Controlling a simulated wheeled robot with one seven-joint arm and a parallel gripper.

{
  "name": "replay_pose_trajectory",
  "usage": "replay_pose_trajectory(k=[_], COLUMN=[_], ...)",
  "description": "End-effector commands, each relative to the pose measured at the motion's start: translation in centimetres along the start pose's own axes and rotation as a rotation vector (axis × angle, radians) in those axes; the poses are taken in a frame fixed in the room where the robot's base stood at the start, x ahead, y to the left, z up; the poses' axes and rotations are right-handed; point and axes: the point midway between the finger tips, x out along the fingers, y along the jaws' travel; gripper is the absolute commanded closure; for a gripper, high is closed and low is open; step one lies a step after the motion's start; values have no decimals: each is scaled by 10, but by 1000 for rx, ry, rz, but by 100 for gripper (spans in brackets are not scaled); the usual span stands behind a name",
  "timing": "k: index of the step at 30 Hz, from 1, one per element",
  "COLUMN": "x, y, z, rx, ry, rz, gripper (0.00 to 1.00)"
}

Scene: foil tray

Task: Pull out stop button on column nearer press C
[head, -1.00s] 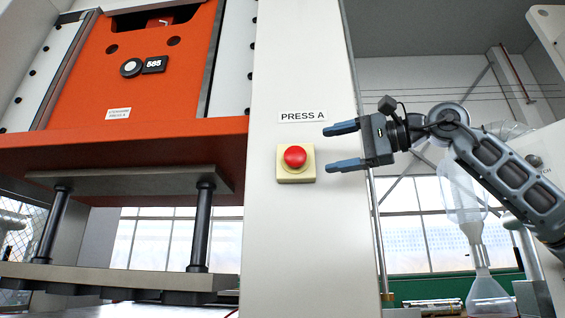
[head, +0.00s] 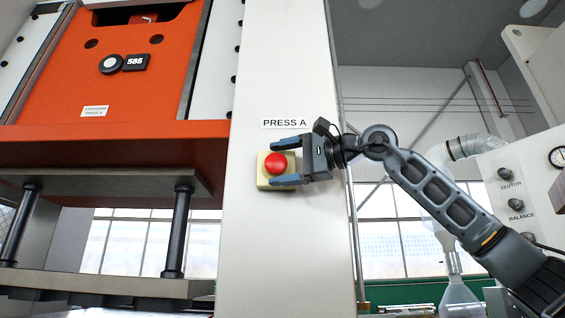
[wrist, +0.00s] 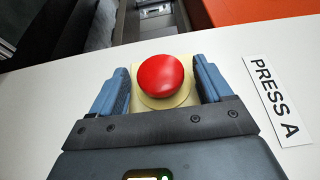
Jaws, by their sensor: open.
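A red mushroom stop button (head: 276,163) sits on a cream box (head: 264,184) on the white column (head: 262,240). The column's label (head: 286,123) reads PRESS A; no press C label is in view. My gripper (head: 274,162) is open, with its blue fingers at either side of the red button. In the wrist view the button (wrist: 165,81) lies between the two fingertips, with small gaps at both sides. I cannot tell whether the button is pressed in or out.
The orange press (head: 120,75) stands left of the column, with its dark posts (head: 176,235) below. At right is a panel with CLUTCH (head: 505,174) and BALANCE knobs (head: 516,204) and a gauge. Clear funnel-shaped parts stand near the panel.

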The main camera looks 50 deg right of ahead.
Motion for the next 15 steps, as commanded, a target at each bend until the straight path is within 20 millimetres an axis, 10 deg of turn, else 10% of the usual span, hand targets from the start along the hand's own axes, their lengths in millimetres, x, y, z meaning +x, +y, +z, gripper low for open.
replay_pose_trajectory(k=[15], x=[0], y=[0], z=[0], rx=[0], ry=[0], rz=[0], gripper=[65])
